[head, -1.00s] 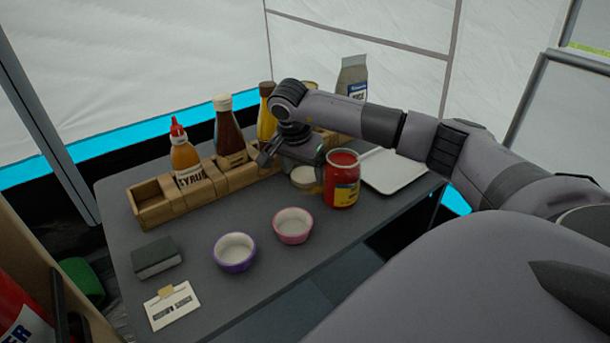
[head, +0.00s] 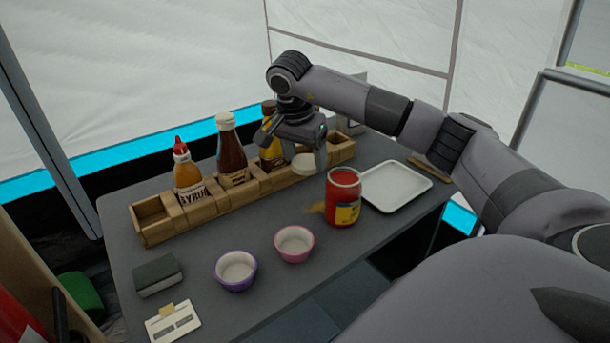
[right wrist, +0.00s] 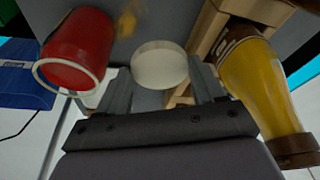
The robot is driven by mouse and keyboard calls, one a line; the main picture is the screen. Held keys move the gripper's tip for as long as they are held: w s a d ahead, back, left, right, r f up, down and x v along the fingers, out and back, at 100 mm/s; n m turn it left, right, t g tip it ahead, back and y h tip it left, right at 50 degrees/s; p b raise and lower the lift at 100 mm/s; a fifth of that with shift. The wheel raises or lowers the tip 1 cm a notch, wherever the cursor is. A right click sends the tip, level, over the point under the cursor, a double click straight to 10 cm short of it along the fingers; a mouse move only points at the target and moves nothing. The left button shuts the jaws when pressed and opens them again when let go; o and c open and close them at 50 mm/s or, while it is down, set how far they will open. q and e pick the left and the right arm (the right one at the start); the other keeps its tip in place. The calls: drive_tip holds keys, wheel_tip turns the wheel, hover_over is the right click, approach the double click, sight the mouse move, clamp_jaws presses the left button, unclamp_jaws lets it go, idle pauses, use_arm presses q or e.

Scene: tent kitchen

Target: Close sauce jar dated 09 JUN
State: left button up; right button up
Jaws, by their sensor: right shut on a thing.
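The sauce jar (head: 343,200) is red with a yellow and dark label. It stands upright on the grey table; its pale rim shows with no lid on it, also in the right wrist view (right wrist: 77,50). I cannot read a date. My right gripper (head: 308,161) is shut on a pale round lid (head: 303,166), held above the table, left of and behind the jar and apart from it. The lid shows between the fingers in the right wrist view (right wrist: 159,66). My left gripper is not in view.
A wooden rack (head: 205,207) holds a syrup bottle (head: 187,173), a brown bottle (head: 231,152) and a yellow bottle (head: 271,150) behind the jar. A white tray (head: 397,187) lies right of it. Purple (head: 236,275) and pink (head: 294,247) bowls stand in front.

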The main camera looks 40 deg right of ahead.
sight(305, 163)
wheel_tip(305, 163, up, 12)
drive_tip(key=p, duration=0.2)
drive_tip(key=shift+f, duration=0.15)
drive_tip(key=shift+a, duration=0.1)
drive_tip(key=s+a+f+n+y, duration=0.1)
drive_tip(key=s+a+f+n, duration=0.1)
drive_tip(key=a+n, duration=0.3)
drive_tip(key=s+a+f+n+t+y, duration=0.1)
drive_tip(key=s+a+n, duration=0.3)
drive_tip(key=a, duration=0.5)
drive_tip(key=s+a+f+n+t, duration=0.1)
drive_tip(key=s+a+f+n, duration=0.1)
drive_tip(key=a+f+n, duration=0.2)
drive_tip(key=a+n, duration=0.1)
drive_tip(key=a, duration=0.2)
drive_tip(key=shift+s+n+y, duration=0.4)
drive_tip(key=shift+a+f, duration=0.1)
